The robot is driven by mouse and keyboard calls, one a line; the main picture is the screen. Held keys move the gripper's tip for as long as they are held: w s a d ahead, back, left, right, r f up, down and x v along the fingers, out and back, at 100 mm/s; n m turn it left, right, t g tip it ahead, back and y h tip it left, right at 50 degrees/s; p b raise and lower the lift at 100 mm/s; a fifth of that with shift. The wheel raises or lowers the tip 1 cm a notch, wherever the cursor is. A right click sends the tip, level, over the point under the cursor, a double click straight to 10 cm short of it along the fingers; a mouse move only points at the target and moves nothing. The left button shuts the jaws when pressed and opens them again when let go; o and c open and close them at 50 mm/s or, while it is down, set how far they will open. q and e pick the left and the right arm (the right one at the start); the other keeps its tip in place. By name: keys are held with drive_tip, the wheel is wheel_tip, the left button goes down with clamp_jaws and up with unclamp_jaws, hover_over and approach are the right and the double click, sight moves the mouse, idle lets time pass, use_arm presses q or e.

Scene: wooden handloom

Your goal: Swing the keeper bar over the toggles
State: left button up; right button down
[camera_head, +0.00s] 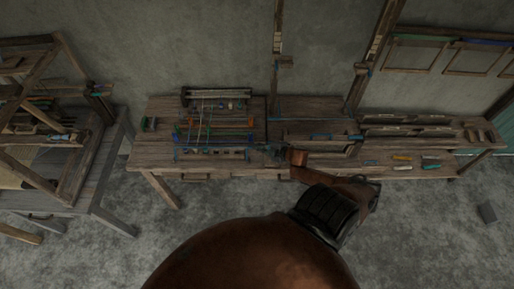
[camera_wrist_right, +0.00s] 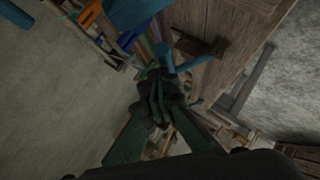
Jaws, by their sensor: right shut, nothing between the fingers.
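On the bench, a board of coloured parts and pale cords (camera_head: 213,125) lies left of my right gripper (camera_head: 273,153). A green bar (camera_head: 228,136) crosses it, with a row of small blue pieces (camera_head: 205,153) in front. I cannot tell which part is the keeper bar or which are the toggles. My right gripper is shut and empty at the board's right end. In the right wrist view its fingertips (camera_wrist_right: 158,86) are together, close to a blue peg-like part (camera_wrist_right: 168,60); contact is unclear. An orange part (camera_wrist_right: 90,12) shows at upper left. My left gripper is out of view.
The wooden bench (camera_head: 150,162) runs along the wall. Upright posts (camera_head: 275,75) rise behind it. Loose coloured tools (camera_head: 402,157) lie on its right part. A wooden loom frame (camera_head: 75,185) stands at the left. The concrete floor (camera_head: 130,225) in front is mostly clear.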

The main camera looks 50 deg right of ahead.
drive_tip(key=shift+d, duration=0.1)
drive_tip(key=s+r+p, duration=0.2)
drive_tip(key=s+r, duration=0.7)
drive_tip(key=shift+s+a+p, duration=0.15)
drive_tip(key=shift+a+p, duration=0.05)
drive_tip(key=shift+p, duration=0.2)
drive_tip(key=shift+r, duration=0.1)
idle(0.6)
